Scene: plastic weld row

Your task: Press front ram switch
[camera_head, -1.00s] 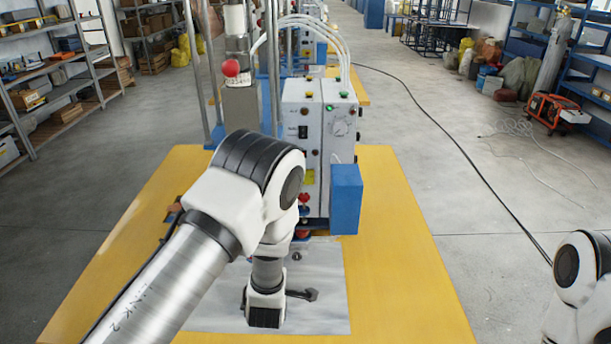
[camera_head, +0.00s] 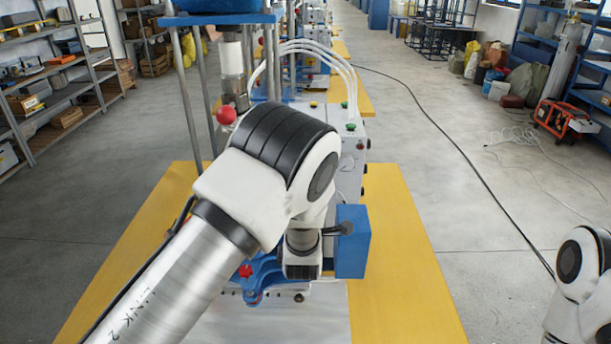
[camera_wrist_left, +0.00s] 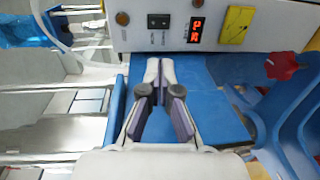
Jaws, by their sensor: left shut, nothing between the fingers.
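The control box (camera_head: 352,150) of the welding machine stands behind my left arm in the head view, mostly covered by it. In the left wrist view its panel shows a black rocker switch (camera_wrist_left: 159,21), a red display (camera_wrist_left: 196,30) and a yellow plate (camera_wrist_left: 236,25). Two brownish round buttons sit on the panel (camera_wrist_left: 123,18). I cannot tell which control is the front ram switch. My left gripper (camera_wrist_left: 159,66) is shut and empty, its tips below the panel over a blue surface; contact cannot be told. My right gripper is out of view.
A blue block (camera_head: 352,240) stands right beside my left wrist. Blue machine parts with a red knob (camera_head: 246,271) lie below, and the knob-like red part (camera_wrist_left: 284,66) shows in the wrist view. Yellow table (camera_head: 405,260) is clear at right.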

